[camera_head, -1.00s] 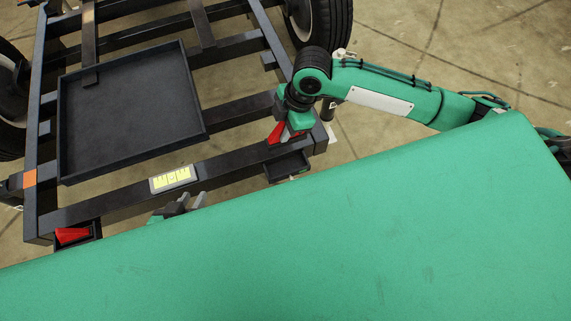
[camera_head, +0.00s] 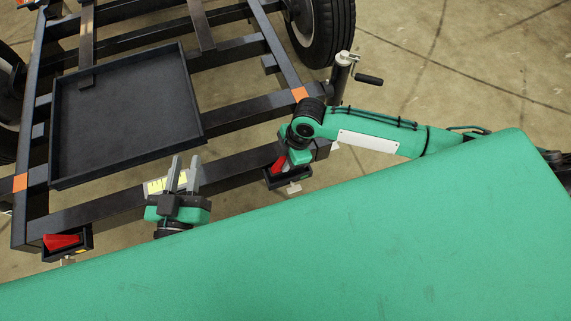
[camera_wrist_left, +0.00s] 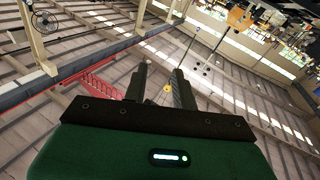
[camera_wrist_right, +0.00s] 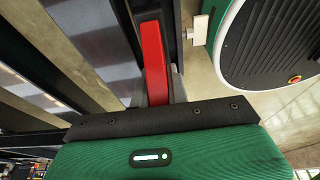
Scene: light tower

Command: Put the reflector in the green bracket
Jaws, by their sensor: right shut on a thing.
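A red reflector (camera_head: 278,164) is held in my right gripper (camera_head: 284,160), at the right-hand dark bracket (camera_head: 271,184) on the frame's near beam. Whether it is seated or just above is unclear. In the right wrist view the red reflector (camera_wrist_right: 153,62) stands between the grey fingers, beside a dark channel wall (camera_wrist_right: 171,25). Another red piece (camera_head: 62,241) lies in the left-hand dark bracket (camera_head: 82,249). Neither bracket looks clearly green. My left gripper (camera_head: 184,172) is open and empty, fingers up; its parted fingers also show in the left wrist view (camera_wrist_left: 159,88).
A black tray (camera_head: 125,115) sits on the dark trailer frame. A wheel (camera_head: 325,30) and a jack with a crank (camera_head: 343,75) stand at right. My green body covers the lower view.

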